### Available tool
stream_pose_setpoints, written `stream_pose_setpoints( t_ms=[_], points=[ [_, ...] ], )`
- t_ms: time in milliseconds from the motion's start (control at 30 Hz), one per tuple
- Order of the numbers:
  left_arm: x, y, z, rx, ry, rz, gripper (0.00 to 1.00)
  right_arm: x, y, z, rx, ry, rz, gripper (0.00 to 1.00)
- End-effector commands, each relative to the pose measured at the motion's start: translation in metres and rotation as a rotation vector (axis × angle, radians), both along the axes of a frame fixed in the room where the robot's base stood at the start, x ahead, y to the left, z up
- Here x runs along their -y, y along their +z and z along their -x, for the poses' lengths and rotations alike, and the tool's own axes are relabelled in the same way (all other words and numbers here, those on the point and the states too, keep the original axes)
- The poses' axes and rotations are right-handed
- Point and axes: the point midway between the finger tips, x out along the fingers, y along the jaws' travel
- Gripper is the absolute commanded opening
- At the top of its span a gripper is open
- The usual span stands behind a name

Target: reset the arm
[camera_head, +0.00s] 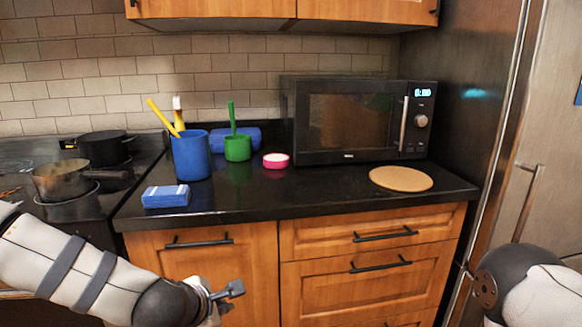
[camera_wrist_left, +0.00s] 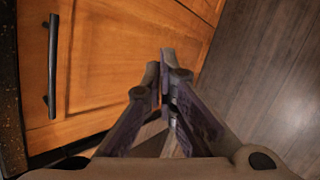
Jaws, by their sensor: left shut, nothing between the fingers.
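My left arm comes in from the left in the head view, and its gripper (camera_head: 228,291) is low in front of the wooden cabinet door, below the counter edge. In the left wrist view the left gripper's fingers (camera_wrist_left: 166,72) are together with nothing between them. They point towards the cabinet front, beside a dark door handle. My right arm (camera_head: 530,285) shows only in part at the lower right of the head view. Its gripper is out of the picture.
The black counter (camera_head: 320,190) holds a blue cup (camera_head: 191,158), a green cup (camera_head: 238,148), a pink container (camera_head: 276,160), a blue box (camera_head: 166,197), a microwave (camera_head: 345,125) and a round board (camera_head: 401,178). Pans (camera_head: 65,183) are on the stove. A fridge stands right.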

Motion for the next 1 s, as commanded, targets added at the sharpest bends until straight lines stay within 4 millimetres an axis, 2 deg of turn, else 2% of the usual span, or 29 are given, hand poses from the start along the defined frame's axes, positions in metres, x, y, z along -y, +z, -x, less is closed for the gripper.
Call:
stream_pose_setpoints(
  t_ms=[33, 67, 100, 167, 233, 267, 300, 400, 500, 633, 1000],
  points=[
    [0.006, -0.037, 0.033, -0.057, -0.143, -0.108, 0.0, 0.0, 0.0, 0.0, 0.001, 0.0, 0.0, 0.64],
    [0.008, -0.058, 0.055, -0.088, -0.239, -0.175, 0.0, 0.0, 0.0, 0.0, 0.001, 0.0, 0.0, 0.64],
    [0.008, -0.084, 0.085, -0.131, -0.373, -0.257, 0.0, 0.0, 0.0, 0.0, 0.001, 0.0, 0.0, 0.64],
    [0.005, -0.118, 0.134, -0.198, -0.583, -0.367, 0.0, 0.0, 0.0, 0.0, 0.001, 0.0, 0.0, 0.64],
    [-0.003, -0.15, 0.196, -0.274, -0.841, -0.476, 0.0, 0.0, 0.0, 0.0, 0.001, 0.0, 0.0, 0.64],
    [-0.009, -0.161, 0.223, -0.307, -0.954, -0.513, 0.0, 0.0, 0.0, 0.0, 0.001, 0.0, 0.0, 0.64],
    [-0.018, -0.172, 0.259, -0.347, -1.105, -0.555, 0.0, 0.0, 0.0, 0.0, 0.001, 0.0, 0.0, 0.64],
    [-0.043, -0.184, 0.337, -0.429, -1.45, -0.613, 0.0, 0.0, 0.0, 0.0, 0.001, 0.0, 0.0, 0.64],
    [-0.066, -0.182, 0.391, -0.478, -1.705, -0.624, 0.0, 0.0, 0.0, 0.0, 0.001, 0.0, 0.0, 0.64],
    [-0.08, -0.176, 0.423, -0.503, -1.864, -0.614, 0.0, 0.0, 0.0, 0.0, 0.001, 0.0, 0.0, 0.64],
    [-0.082, -0.175, 0.426, -0.503, -1.882, -0.613, 0.0, 0.0, 0.0, 0.0, 0.001, 0.0, 0.0, 0.64]
  ],
)
